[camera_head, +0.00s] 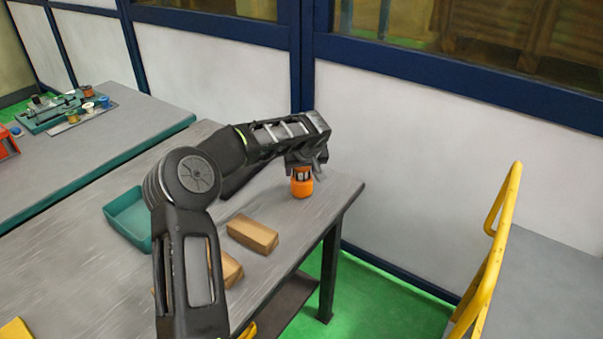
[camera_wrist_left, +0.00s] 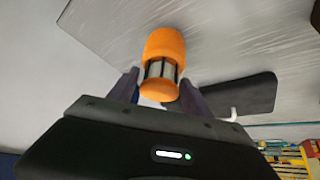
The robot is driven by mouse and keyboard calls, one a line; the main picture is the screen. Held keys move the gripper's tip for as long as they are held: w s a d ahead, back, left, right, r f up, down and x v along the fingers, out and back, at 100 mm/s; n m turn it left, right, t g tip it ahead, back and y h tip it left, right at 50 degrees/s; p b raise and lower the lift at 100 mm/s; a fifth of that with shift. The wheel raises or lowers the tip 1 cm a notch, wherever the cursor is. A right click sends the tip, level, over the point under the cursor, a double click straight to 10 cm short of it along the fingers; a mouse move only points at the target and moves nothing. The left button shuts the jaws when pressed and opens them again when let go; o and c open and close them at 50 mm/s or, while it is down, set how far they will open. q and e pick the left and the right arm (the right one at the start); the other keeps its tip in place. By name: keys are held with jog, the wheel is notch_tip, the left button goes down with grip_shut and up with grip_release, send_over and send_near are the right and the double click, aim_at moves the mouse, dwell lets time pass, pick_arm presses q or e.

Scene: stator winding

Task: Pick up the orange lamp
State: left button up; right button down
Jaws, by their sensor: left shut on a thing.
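The orange lamp (camera_head: 302,186) is at the far right corner of the grey table, under my left gripper (camera_head: 304,166). In the left wrist view the lamp (camera_wrist_left: 164,60) has an orange body, a pale section with dark bars and an orange end between the fingers. My left gripper (camera_wrist_left: 155,92) is shut on the lamp's end. I cannot tell whether the lamp's base touches the table. My right gripper is not in view.
Brown boxes (camera_head: 252,234) and a teal tray (camera_head: 128,218) are on the grey table (camera_head: 92,262). A second table (camera_head: 60,165) behind it holds equipment. A yellow railing (camera_head: 490,262) stands at the right, and a white wall panel is behind.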

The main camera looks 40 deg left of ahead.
pick_arm(q)
notch_tip(320, 180, up, 9)
jog(key=p, duration=0.3)
jog(key=shift+r, duration=0.2)
dwell(0.3)
